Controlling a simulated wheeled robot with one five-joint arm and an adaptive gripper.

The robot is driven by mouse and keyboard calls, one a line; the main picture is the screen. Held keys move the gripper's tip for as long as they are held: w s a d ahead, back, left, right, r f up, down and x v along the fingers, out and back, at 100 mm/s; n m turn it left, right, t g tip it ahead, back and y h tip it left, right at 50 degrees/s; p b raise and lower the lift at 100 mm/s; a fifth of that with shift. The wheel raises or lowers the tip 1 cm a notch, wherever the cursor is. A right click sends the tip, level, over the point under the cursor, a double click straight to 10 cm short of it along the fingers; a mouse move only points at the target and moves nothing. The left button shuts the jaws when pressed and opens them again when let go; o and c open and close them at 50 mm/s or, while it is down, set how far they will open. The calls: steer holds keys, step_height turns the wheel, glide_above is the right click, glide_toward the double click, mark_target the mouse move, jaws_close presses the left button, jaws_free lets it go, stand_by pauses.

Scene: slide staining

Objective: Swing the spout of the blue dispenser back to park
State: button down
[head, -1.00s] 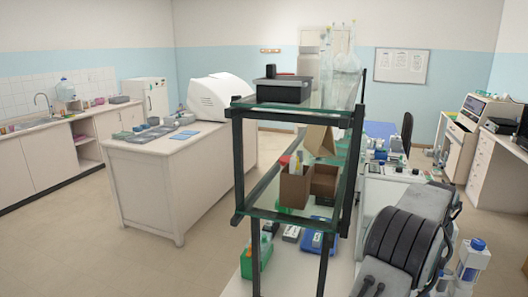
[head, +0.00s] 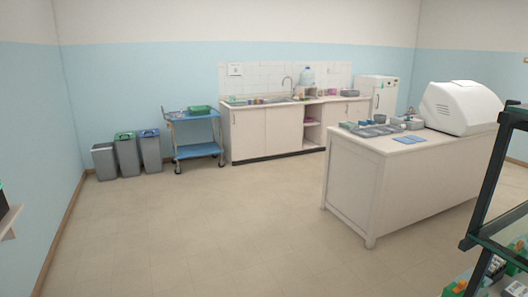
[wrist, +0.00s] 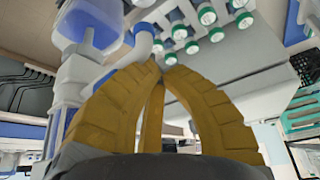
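In the wrist view, a pale blue and white fitting (wrist: 88,28), which looks like part of the blue dispenser, is at the upper left. The current head view shows neither my gripper nor this dispenser. The spout's angle is not clear.
Several green-and-white capped vials (wrist: 205,15) are above my fingertips in the wrist view. A green rack (wrist: 298,115) is at the right. In the head view, a white bench (head: 350,188) and a dark shelf frame (head: 490,190) stand right; open floor lies left.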

steer(key=shift+a+f, duration=0.2)
steer(key=shift+f, duration=0.1)
steer(key=shift+s+a+b, duration=0.15)
steer(key=shift+a+b, duration=0.35)
steer(key=shift+s+a+b, duration=0.15)
steer(key=shift+a+b, duration=0.35)
steer(key=shift+a, duration=0.2)
steer(key=shift+s+a+b, duration=0.3)
steer(key=shift+a+b, duration=0.25)
steer(key=shift+b, duration=0.2)
steer(key=shift+s+a+r, duration=0.1)
steer(key=shift+a, duration=0.1)
